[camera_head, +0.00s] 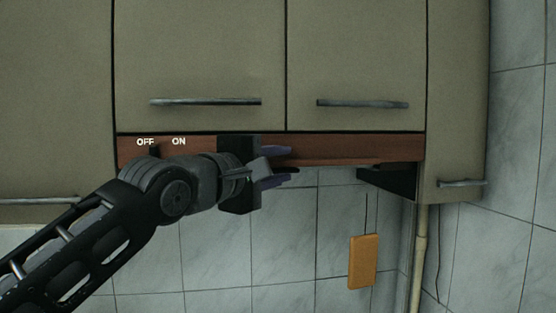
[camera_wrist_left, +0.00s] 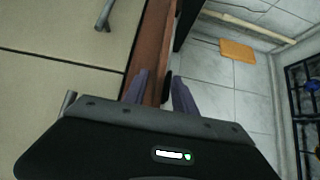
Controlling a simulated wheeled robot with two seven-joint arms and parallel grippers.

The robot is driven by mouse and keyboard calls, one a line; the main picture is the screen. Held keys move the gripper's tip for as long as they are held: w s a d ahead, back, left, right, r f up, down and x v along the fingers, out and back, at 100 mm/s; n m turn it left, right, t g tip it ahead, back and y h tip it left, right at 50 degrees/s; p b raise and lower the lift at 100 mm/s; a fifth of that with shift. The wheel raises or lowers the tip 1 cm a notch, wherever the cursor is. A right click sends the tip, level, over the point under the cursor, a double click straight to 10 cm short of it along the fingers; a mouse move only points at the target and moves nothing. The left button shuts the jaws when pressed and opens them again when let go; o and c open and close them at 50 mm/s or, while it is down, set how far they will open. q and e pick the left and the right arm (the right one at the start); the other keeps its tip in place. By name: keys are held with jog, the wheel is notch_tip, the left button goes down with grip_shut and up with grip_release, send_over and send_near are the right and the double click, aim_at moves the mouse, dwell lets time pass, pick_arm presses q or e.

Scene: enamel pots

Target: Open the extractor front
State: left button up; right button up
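The extractor front (camera_head: 345,150) is a reddish-brown wooden strip under the beige cupboard doors, marked OFF and ON at its left end. It looks closed, roughly level with the doors. It also shows in the left wrist view (camera_wrist_left: 150,50). My left gripper (camera_head: 286,162) is at the strip's middle, with its purple fingers pointing right. One finger is over the strip's face and the other is at or below its lower edge. In the wrist view the fingers are apart, with the strip's edge between them; contact is unclear. My right gripper is out of view.
Cupboard doors with bar handles (camera_head: 205,102) are directly above. A black wedge-shaped part (camera_head: 390,182) is under the strip's right end. An orange board (camera_head: 363,262) hangs on the tiled wall, and a pipe (camera_head: 419,255) runs down beside it. A hob (camera_wrist_left: 304,100) shows in the wrist view.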

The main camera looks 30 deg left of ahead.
pick_arm(q)
jog(key=shift+c, duration=0.3)
grip_shut()
dwell(1.1)
